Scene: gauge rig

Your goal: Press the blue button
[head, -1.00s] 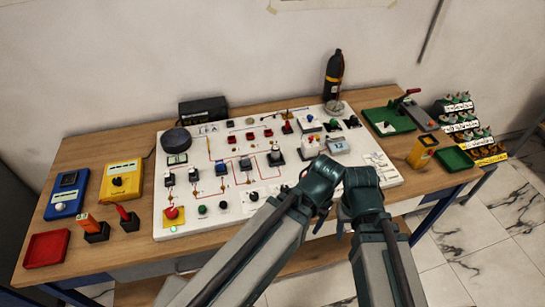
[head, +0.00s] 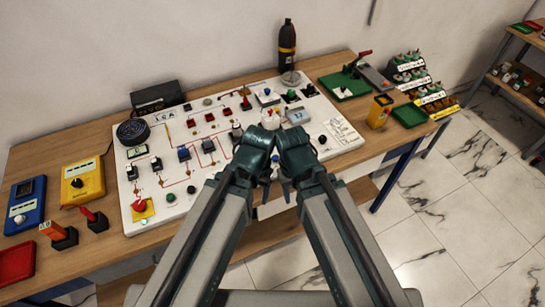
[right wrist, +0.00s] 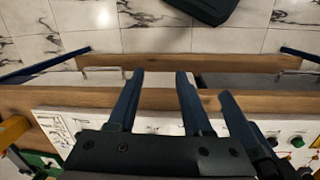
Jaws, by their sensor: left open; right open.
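The white control panel (head: 222,178) lies on the table and carries several buttons, switches and knobs. A small blue-topped control (head: 266,91) stands on a white box near the panel's back edge. A blue switch (head: 184,154) sits left of the panel's middle. I cannot tell for sure which is the blue button. My left gripper (head: 267,178) and right gripper (head: 286,188) are side by side over the panel's front edge, open and in front of both blue controls. They hide part of the panel. In the right wrist view the right gripper's fingers (right wrist: 160,95) are apart and empty.
A red mushroom button (head: 139,205) on a yellow base is at the panel's front left. A dark bottle (head: 287,45) stands behind the panel. Blue (head: 25,205) and yellow (head: 84,183) meters stand left; a green tray (head: 410,115) lies right.

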